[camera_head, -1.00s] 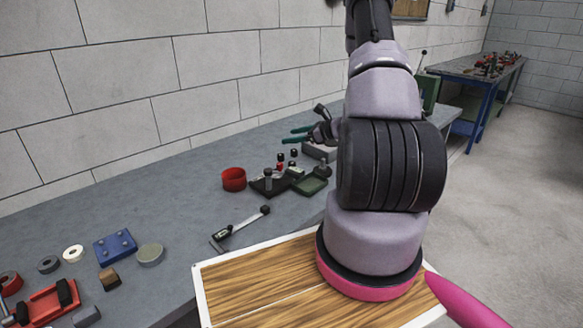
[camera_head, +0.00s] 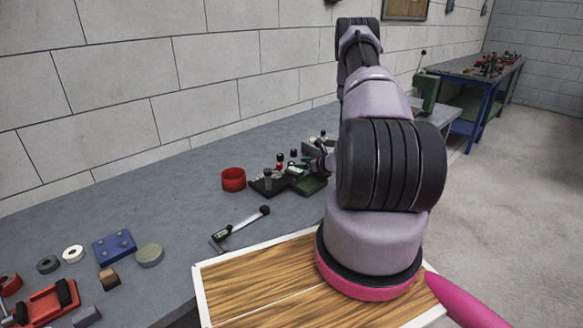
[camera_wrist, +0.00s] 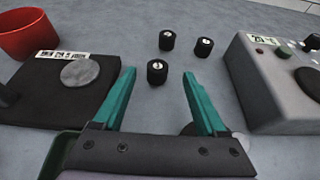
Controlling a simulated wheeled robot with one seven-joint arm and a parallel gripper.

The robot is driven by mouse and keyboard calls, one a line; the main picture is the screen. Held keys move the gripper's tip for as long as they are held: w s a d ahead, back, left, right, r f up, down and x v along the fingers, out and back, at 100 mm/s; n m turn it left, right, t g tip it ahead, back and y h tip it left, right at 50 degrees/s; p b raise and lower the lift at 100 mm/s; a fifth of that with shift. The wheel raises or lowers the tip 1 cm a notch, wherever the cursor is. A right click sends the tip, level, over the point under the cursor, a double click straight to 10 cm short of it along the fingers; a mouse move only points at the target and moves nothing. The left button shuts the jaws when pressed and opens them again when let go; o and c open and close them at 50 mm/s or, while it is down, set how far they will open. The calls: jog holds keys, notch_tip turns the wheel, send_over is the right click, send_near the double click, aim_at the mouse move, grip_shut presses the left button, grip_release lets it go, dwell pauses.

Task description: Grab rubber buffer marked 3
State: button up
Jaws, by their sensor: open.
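Three small black rubber buffers with white-marked tops stand upright on the grey bench in the wrist view: a near one (camera_wrist: 157,71), a far left one (camera_wrist: 166,40) and a far right one (camera_wrist: 204,47). Their numbers are too small to read surely, so I cannot tell which is marked 3. My gripper (camera_wrist: 159,74) is open and empty, with teal fingers. The near buffer appears between its fingertips; whether it is level with them is unclear. In the head view my gripper is low over the bench, partly hidden by my arm, and a buffer (camera_head: 293,152) shows beyond it.
A black block with a label and grey disc (camera_wrist: 80,71) lies left of the fingers, with a red cup (camera_wrist: 25,32) behind it. A grey control box (camera_wrist: 275,80) stands close on the right. A green tray (camera_head: 311,186) lies below my gripper.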

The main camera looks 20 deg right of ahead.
jog(key=x, duration=0.3)
jog(key=shift+w+a+f, duration=0.15)
jog(key=shift+w+a, duration=0.05)
jog(key=shift+a, duration=0.05)
grip_shut()
